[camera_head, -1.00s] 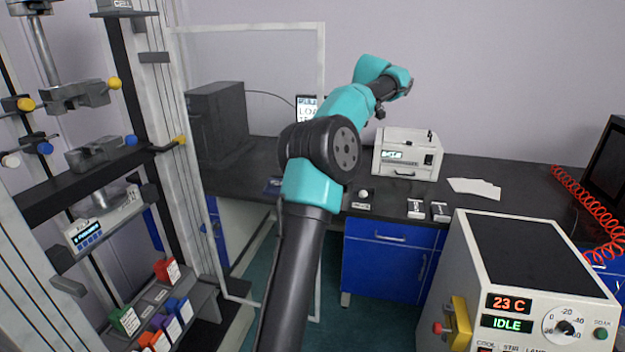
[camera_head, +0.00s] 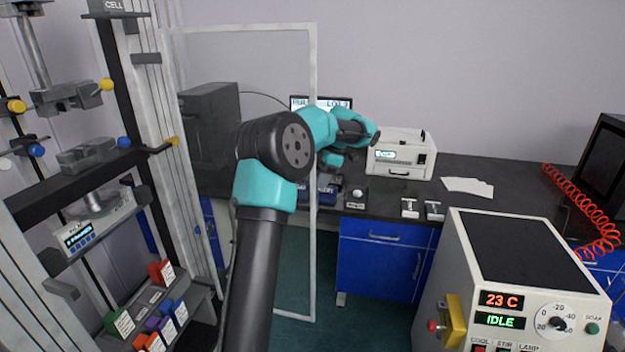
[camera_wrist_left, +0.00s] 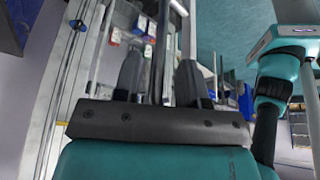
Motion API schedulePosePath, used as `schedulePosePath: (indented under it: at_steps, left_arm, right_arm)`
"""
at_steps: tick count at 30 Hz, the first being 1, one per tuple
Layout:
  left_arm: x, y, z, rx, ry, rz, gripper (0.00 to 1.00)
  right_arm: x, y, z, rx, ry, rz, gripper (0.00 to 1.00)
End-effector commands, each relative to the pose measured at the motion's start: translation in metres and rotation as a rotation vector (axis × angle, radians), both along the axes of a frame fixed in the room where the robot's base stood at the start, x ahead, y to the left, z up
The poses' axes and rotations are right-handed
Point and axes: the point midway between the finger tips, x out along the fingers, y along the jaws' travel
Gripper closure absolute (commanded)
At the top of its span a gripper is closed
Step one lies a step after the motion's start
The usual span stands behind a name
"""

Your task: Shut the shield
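The shield (camera_head: 313,75) is a clear panel in a pale grey frame, hinged on the tall test machine (camera_head: 150,110) at the left. In the head view it stands swung open, out to the right across the gap before the bench. My left arm crosses in front of it, and its gripper is hidden there behind the arm's wrist. In the left wrist view my left gripper (camera_wrist_left: 160,72) has its two dark fingers apart. A thin upright bar shows in line with the gap; I cannot tell whether it lies between the fingers or beyond them. My right gripper is not seen.
A grey chamber (camera_head: 520,260) reading 23 C and IDLE stands at the front right. The dark bench (camera_head: 450,165) behind carries a white instrument (camera_head: 402,155) and small items. Coloured blocks (camera_head: 160,325) sit on a low shelf of the machine.

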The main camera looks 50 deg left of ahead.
Motion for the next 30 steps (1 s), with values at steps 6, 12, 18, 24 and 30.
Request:
schedulePosePath:
  at_steps: [6,12,18,24,30]
  left_arm:
    - [0.0000,-0.0006,-0.0039,0.000,0.000,-0.002,0.62]
    - [0.0000,-0.0005,-0.0037,0.000,0.000,-0.002,0.69]
    - [-0.0002,-0.0003,-0.0035,0.000,0.000,-0.002,0.88]
    - [-0.0005,0.0001,-0.0034,0.001,0.000,-0.001,1.00]
    - [-0.0008,0.0005,-0.0031,0.001,0.001,-0.001,1.00]
  right_arm:
    - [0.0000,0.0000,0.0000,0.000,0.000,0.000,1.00]
    - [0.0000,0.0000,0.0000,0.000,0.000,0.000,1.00]
    - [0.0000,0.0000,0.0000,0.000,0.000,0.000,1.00]
    - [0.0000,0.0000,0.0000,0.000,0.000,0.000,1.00]
    - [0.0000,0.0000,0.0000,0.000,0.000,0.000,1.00]
